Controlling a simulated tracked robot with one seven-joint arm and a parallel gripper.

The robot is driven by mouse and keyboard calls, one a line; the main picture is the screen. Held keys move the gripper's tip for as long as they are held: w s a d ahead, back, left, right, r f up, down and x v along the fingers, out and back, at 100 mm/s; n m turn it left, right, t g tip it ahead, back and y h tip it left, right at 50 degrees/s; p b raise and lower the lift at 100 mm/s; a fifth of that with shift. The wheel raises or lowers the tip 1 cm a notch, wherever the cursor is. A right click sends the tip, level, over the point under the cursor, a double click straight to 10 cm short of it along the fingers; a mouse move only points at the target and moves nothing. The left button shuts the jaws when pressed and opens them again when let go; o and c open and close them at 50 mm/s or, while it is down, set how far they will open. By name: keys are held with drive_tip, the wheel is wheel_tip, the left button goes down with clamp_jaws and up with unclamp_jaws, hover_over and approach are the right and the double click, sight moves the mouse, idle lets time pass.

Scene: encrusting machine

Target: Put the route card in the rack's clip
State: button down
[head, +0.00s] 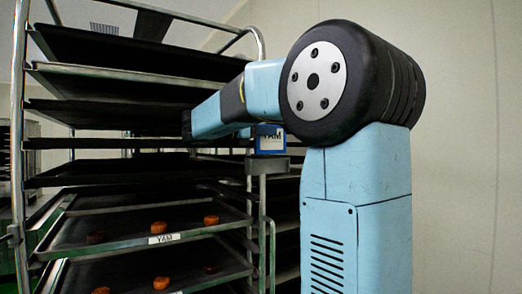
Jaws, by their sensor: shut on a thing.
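The route card (271,140) is a small white card with a blue border and dark "YAM" lettering. It stands upright at the rack's front right post, and my arm covers its top edge. A grey clip (267,165) is fixed on the post directly below the card. The card's lower edge is at or just above the clip; I cannot tell whether it sits inside. My arm reaches left across the rack front and hides the area above and left of the card. My gripper's fingers are hidden behind the arm, so their hold on the card does not show.
The tall metal rack (20,150) holds several dark trays. A lower tray (110,228) carries several orange-brown pieces and a white "YAM" label (164,239) on its front edge. The rack's posts and tray edges stand close to my arm. A plain wall is at the right.

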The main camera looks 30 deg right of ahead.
sight(262, 148)
drive_tip(key=shift+w+f, duration=0.85)
drive_tip(key=shift+f, duration=0.15)
drive_tip(key=shift+w+f, duration=0.1)
drive_tip(key=shift+f, duration=1.55)
drive_tip(key=c, duration=1)
unclamp_jaws()
drive_tip(key=shift+f, duration=0.15)
drive_tip(key=shift+c, duration=0.2)
drive_tip(key=shift+r, duration=0.2)
drive_tip(key=a, duration=1.2)
drive_tip(key=shift+s, duration=0.2)
